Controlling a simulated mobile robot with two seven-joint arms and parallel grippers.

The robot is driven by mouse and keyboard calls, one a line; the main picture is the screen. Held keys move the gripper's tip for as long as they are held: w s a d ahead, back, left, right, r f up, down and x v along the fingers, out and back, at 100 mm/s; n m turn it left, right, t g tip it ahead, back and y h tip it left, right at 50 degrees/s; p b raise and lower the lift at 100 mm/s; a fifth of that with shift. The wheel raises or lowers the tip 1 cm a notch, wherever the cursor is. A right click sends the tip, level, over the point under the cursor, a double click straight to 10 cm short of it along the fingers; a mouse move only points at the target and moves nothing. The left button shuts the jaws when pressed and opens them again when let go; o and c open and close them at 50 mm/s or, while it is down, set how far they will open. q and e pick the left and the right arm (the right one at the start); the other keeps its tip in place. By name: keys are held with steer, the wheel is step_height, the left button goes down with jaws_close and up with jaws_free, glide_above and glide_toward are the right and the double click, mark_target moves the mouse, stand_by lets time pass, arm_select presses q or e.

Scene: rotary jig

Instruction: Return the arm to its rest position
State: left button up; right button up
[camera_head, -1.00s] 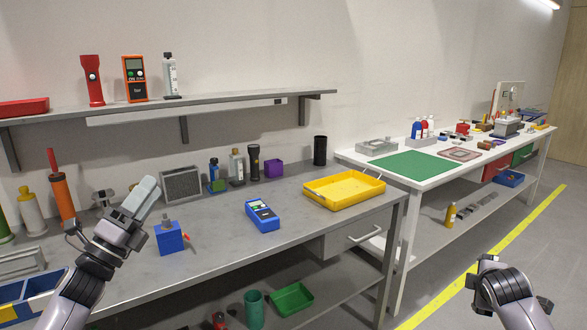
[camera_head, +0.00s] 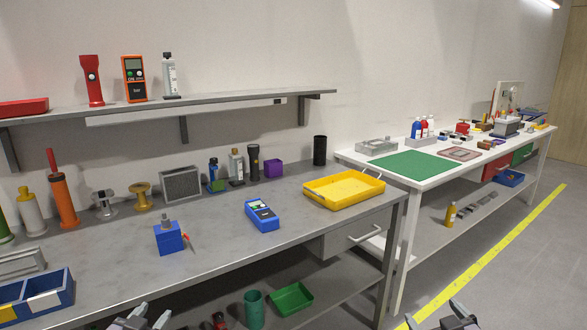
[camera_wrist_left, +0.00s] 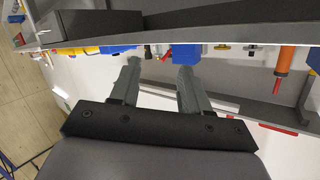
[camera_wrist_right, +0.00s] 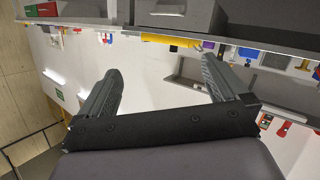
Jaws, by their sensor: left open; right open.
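My left gripper (camera_head: 143,320) shows only at the bottom edge of the head view, low in front of the grey bench. In the left wrist view its two fingers (camera_wrist_left: 157,72) stand apart with nothing between them. My right gripper (camera_head: 447,317) is at the bottom edge of the head view, over the floor near the yellow line. In the right wrist view its fingers (camera_wrist_right: 160,68) are wide apart and empty. The blue jig block (camera_head: 169,239) with a grey top post and a red lever stands upright on the bench. Neither gripper touches it.
A wall shelf (camera_head: 220,97) is above. A white table (camera_head: 348,157) stands to the right. The floor right of the yellow line (camera_head: 480,262) is clear.

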arm_select(q)
steer(key=s+d+f+g, duration=0.1)
steer(key=s+d+f, duration=0.2)
steer(key=s, duration=0.6)
steer(key=s+d+f+g+h, duration=0.1)
steer(key=s+d+f+g, duration=0.1)
steer(key=s+f, duration=0.4)
steer(key=s+d+f+n+g+h, duration=0.1)
steer(key=s+d+f, duration=0.4)
steer(key=s, duration=0.8)
steer(key=shift+g, duration=0.4)
arm_select(e)
steer(key=s+a+f+g, duration=0.1)
steer(key=s+a+f, duration=0.2)
steer(key=s, duration=0.6)
steer(key=s+a+f+g+y, duration=0.1)
steer(key=s+a+f+g, duration=0.1)
steer(key=s+f, duration=0.4)
steer(key=s+a+f+m+g+y, duration=0.1)
steer(key=s+a+f, duration=0.4)
steer(key=s, duration=0.8)
steer(key=shift+g, duration=0.4)
arm_select(q)
steer(key=shift+f, duration=0.1)
arm_select(e)
steer(key=shift+s+f, duration=0.1)
steer(key=shift+f, duration=0.05)
